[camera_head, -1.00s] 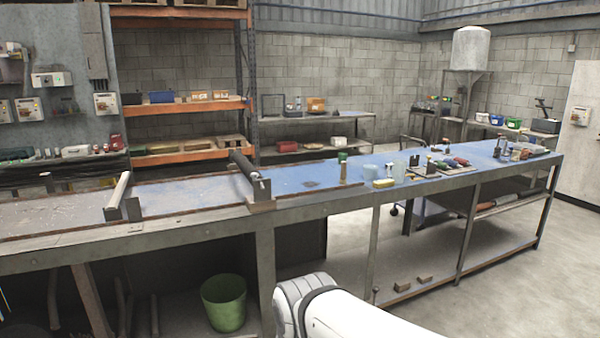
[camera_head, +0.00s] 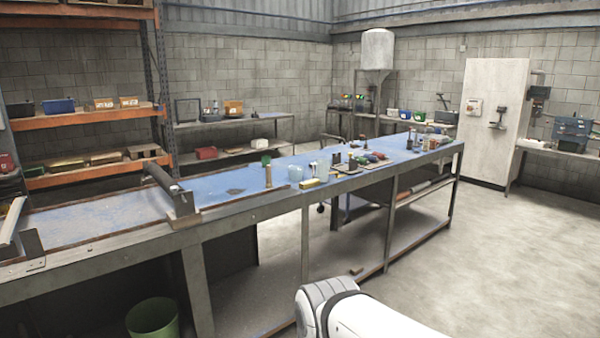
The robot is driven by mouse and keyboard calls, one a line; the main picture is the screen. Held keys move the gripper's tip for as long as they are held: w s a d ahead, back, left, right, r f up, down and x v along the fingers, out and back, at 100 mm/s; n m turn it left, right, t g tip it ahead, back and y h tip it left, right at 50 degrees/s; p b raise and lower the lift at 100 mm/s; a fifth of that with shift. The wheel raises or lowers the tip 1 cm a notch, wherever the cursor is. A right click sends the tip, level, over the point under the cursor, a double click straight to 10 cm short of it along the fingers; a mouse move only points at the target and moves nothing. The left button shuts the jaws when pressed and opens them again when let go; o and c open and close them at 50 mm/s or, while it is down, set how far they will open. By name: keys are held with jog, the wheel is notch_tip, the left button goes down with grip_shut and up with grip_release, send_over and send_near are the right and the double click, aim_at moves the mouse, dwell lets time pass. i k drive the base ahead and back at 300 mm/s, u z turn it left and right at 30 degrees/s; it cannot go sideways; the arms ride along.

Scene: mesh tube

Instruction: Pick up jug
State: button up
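A pale translucent container (camera_head: 322,168), which may be the jug, stands upright near the front edge of the long blue-topped workbench (camera_head: 100,215). It is small in the picture, and I cannot make out a handle or spout for certain. A yellow block (camera_head: 310,183) lies just in front of it, and a tan cylinder (camera_head: 268,176) stands to its left. A white link of my arm shows at the bottom, well short of the bench. My gripper is out of view.
Tools and small items (camera_head: 362,158) crowd the bench right of the container. A roller (camera_head: 168,184) is mounted across the bench to the left. A green bucket (camera_head: 153,318) stands below. Open concrete floor (camera_head: 480,260) lies to the right.

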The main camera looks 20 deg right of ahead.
aim_at(322, 165)
jog(key=z, duration=0.7)
jog(key=i, duration=3.3)
jog(key=u, duration=0.15)
